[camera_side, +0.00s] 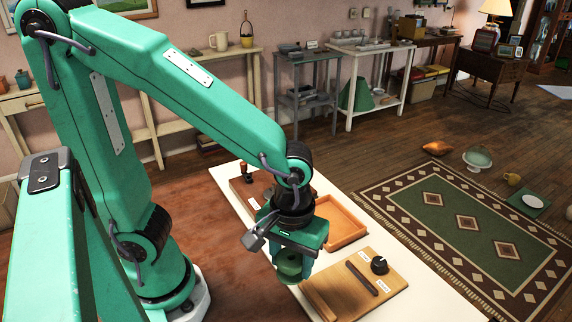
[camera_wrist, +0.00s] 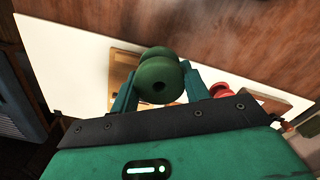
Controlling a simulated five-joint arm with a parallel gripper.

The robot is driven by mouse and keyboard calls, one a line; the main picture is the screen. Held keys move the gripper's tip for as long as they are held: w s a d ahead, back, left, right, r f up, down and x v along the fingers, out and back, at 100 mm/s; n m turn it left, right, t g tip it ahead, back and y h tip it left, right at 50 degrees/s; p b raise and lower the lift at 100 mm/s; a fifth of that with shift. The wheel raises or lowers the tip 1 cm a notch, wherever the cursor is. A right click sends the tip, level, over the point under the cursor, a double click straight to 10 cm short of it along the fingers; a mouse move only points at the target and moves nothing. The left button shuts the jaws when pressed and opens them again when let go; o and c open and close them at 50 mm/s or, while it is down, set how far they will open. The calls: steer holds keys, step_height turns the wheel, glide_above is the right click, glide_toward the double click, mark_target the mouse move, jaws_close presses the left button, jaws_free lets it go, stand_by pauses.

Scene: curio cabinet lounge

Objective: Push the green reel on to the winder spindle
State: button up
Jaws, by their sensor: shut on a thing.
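The green reel (camera_side: 289,265) hangs below my gripper (camera_side: 291,257), held above the white table. In the wrist view the reel (camera_wrist: 157,80) sits between the two fingers of my gripper (camera_wrist: 160,94), with a dark centre hole showing in its face. My gripper is shut on it. I cannot make out the winder spindle for certain; my gripper and the reel hide part of the table. A red reel (camera_wrist: 219,90) shows just right of the fingers in the wrist view.
A wooden board (camera_side: 341,295) with a black knob (camera_side: 379,265) and a dark bar lies right of my gripper. An empty orange-brown tray (camera_side: 359,230) lies behind it. A brown board with a small upright piece (camera_side: 246,170) stands at the table's far end.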

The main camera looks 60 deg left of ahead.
steer(key=c, duration=0.4)
steer(key=shift+c, duration=0.2)
steer(key=shift+w, duration=0.1)
steer(key=shift+w+a, duration=0.3)
steer(key=shift+w, duration=0.05)
steer(key=w+a+r+n, duration=0.2)
steer(key=w+a+n, duration=0.4)
steer(key=w+a, duration=0.5)
steer(key=shift+w+a+r+n, duration=0.1)
steer(key=shift+a+n, duration=0.9)
steer(key=shift+a, duration=2.05)
steer(key=shift+w+a+n, duration=0.1)
steer(key=shift+a+n, duration=0.9)
steer(key=shift+a, duration=2.1)
steer(key=shift+w+a+r+n, duration=0.1)
steer(key=shift+a+n, duration=0.9)
steer(key=shift+a, duration=2.05)
